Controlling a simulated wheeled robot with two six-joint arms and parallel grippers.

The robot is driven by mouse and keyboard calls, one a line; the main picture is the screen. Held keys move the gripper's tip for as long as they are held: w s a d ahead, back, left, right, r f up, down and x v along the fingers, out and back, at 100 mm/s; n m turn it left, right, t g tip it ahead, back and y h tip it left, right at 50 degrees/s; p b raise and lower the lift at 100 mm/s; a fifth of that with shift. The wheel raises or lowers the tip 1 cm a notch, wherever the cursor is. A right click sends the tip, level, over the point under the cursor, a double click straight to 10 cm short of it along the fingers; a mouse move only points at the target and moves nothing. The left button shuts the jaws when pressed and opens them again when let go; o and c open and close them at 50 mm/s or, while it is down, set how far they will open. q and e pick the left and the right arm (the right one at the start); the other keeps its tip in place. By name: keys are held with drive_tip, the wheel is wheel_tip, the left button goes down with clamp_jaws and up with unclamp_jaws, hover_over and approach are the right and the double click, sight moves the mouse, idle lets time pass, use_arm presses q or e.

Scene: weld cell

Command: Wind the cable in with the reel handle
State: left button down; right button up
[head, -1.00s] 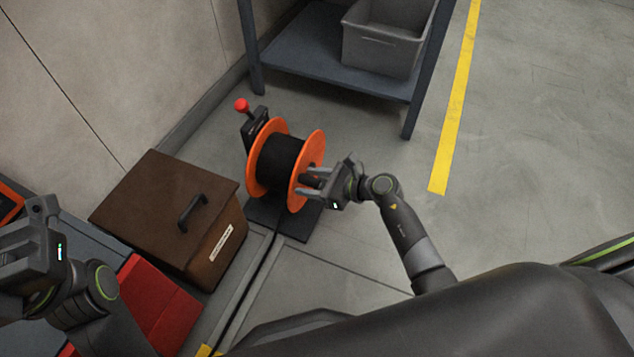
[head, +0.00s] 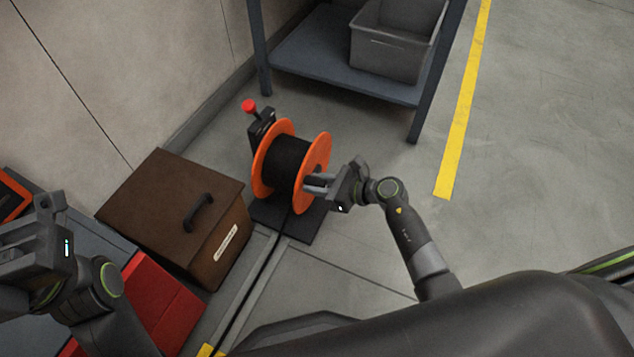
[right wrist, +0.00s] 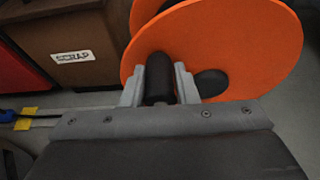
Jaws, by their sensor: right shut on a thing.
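The cable reel has orange flanges (head: 318,172) and a black cable (head: 290,158) wound on its drum. It stands on a dark base plate (head: 300,229) on the floor, with a red-knobbed post (head: 249,106) on its far side. My right gripper (head: 318,183) is at the near flange. In the right wrist view its fingers are shut on the black reel handle (right wrist: 159,78), one on each side. A dark hub (right wrist: 211,83) shows beside the handle. My left gripper (head: 40,220) is at the left edge, away from the reel; its fingertips are not clear.
A brown scrap box (head: 170,195) with a black handle stands left of the reel. A blue-grey shelf (head: 340,68) with a grey bin (head: 390,55) stands behind. A red box (head: 160,300) is at lower left. The floor to the right is open, with a yellow line (head: 462,105).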

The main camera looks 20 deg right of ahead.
sight(302, 200)
drive_tip(key=shift+f, duration=0.1)
drive_tip(key=shift+s+a+f+b, duration=0.2)
drive_tip(key=shift+s+f+b, duration=0.1)
drive_tip(key=shift+f, duration=0.2)
drive_tip(key=shift+s+a+f+b, duration=0.15)
drive_tip(key=shift+f+b, duration=0.15)
drive_tip(key=shift+f, duration=0.15)
drive_tip(key=shift+s+a+f+b, duration=0.2)
drive_tip(key=shift+s+f+b, duration=0.1)
drive_tip(key=shift+f, duration=0.2)
wheel_tip(302, 200, down, 3)
drive_tip(key=shift+a+r+b, duration=0.1)
drive_tip(key=shift+b, duration=1.1)
drive_tip(key=shift+f, duration=0.35)
drive_tip(key=shift+b, duration=0.3)
